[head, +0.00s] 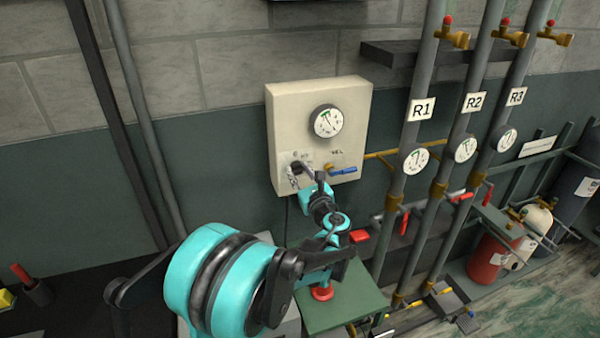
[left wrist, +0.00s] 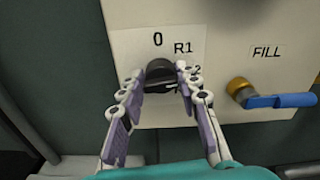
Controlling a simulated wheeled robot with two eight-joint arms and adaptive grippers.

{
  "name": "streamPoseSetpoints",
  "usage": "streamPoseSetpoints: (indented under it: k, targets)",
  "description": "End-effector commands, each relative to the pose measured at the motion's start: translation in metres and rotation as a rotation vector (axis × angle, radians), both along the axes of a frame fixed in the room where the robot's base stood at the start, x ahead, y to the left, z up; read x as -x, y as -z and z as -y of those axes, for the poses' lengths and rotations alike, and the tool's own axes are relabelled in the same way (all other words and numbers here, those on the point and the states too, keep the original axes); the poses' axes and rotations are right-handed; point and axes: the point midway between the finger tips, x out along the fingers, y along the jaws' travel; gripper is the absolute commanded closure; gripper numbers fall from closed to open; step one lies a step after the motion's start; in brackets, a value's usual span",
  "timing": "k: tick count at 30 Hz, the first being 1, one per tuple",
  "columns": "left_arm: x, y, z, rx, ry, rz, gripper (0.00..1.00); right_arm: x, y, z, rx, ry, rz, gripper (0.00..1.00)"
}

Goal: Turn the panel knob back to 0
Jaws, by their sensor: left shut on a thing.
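The panel knob (left wrist: 160,72) is dark and round, on the cream wall panel (head: 287,115). In the left wrist view, the label 0 is above it, R1 is to its upper right, and another label is partly covered by a finger. My left gripper (left wrist: 163,84) is shut on the knob, one finger on each side. I cannot tell where the knob points. In the head view, my left gripper (head: 300,172) reaches the panel's lower left and mostly hides the knob. My right gripper is not in view.
A dial gauge (head: 326,121) sits higher on the panel. A blue-handled FILL valve (head: 343,171) is right of the knob, close to my gripper. Pipes R1, R2 and R3 with gauges and red-handled valves stand to the right. A green stand (head: 352,303) is below the panel.

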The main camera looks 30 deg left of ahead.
Motion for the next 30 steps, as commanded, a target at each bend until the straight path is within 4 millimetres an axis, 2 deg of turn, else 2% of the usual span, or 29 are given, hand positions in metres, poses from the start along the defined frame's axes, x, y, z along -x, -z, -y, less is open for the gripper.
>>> streamPoseSetpoints:
  k: [30]
  targets:
    - [0.0021, 0.0019, -0.0025, 0.614, 0.000, 0.720, 0.96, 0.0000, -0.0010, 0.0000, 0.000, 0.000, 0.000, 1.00]
